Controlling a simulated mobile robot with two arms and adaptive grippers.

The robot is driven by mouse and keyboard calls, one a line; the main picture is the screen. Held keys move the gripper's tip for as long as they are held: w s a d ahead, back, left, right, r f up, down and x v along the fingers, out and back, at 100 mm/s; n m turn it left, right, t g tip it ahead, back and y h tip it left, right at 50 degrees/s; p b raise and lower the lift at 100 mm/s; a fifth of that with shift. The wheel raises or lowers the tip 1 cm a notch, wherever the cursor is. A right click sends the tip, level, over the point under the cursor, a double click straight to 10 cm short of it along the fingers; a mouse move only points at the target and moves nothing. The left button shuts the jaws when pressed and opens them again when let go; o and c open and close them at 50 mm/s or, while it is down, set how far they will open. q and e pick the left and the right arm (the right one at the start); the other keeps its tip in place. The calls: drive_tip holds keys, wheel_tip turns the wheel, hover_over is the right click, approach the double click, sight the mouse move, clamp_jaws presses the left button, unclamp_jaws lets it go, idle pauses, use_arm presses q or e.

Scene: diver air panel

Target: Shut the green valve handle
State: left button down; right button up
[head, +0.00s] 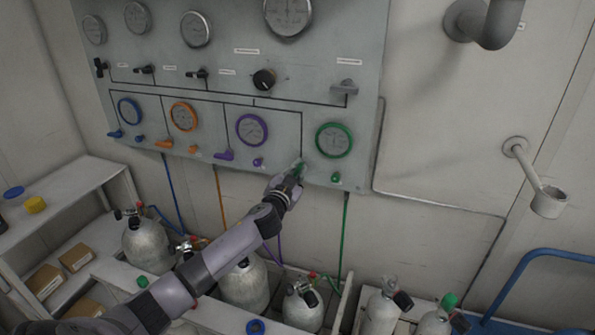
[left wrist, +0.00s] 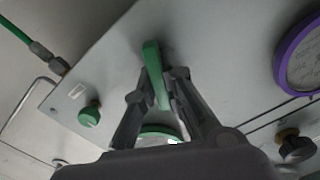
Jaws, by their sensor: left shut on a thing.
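The green valve handle (head: 300,165) is on the lower edge of the grey panel (head: 362,60), left of and below the green-rimmed gauge (head: 334,140). My left gripper (head: 292,174) is at the handle and hides part of it in the head view. In the left wrist view the handle (left wrist: 152,62) is a long green bar standing between the fingertips of my left gripper (left wrist: 160,88), which is shut on it. The bar reaches past the fingertips. My right gripper is in neither view.
A small green knob (head: 336,177) is right of the handle; it also shows in the left wrist view (left wrist: 89,115). The purple handle (head: 224,155) and purple gauge (head: 252,130) are to the left. Grey cylinders (head: 245,285) stand below. A wall bracket (head: 548,203) is at right.

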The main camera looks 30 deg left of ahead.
use_arm(q)
drive_tip(key=m, duration=0.6)
drive_tip(key=shift+d+m, duration=0.15)
drive_tip(key=shift+m, duration=0.15)
drive_tip(key=m, duration=0.6)
drive_tip(key=shift+f+p, duration=0.25)
drive_tip(key=shift+p, duration=0.1)
drive_tip(key=shift+m, duration=0.3)
drive_tip(key=c, duration=1.7)
unclamp_jaws()
drive_tip(key=shift+d, duration=0.1)
drive_tip(key=v, duration=1.2)
drive_tip(key=shift+f, duration=0.1)
